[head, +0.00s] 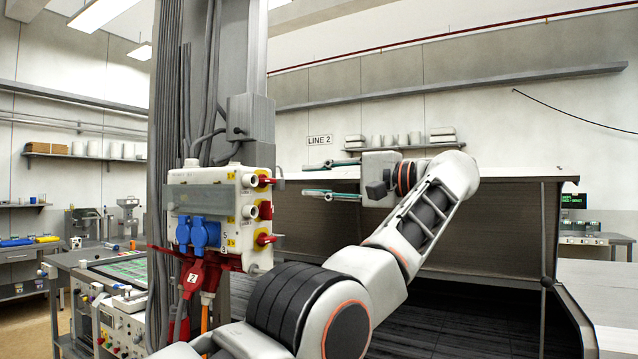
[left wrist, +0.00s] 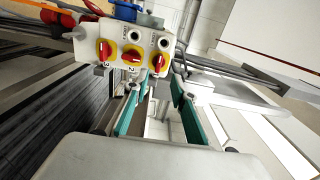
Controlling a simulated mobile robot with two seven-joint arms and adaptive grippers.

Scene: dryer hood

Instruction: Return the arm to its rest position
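My left arm (head: 415,235) rises from the bottom middle of the head view and bends back to the left at the top. My left gripper (head: 308,179) points left, in front of the upper part of the dryer hood (head: 500,215). Its two teal-lined fingers are spread apart with nothing between them. In the left wrist view the gripper (left wrist: 158,90) is also open and empty, with the switch box beyond its fingertips. My right gripper is in neither view.
A grey column with cables carries a switch box (head: 222,215) with red and yellow knobs and blue sockets, just left of my gripper. A control bench (head: 120,270) stands at the lower left. The dark conveyor bed (head: 440,310) runs under the hood.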

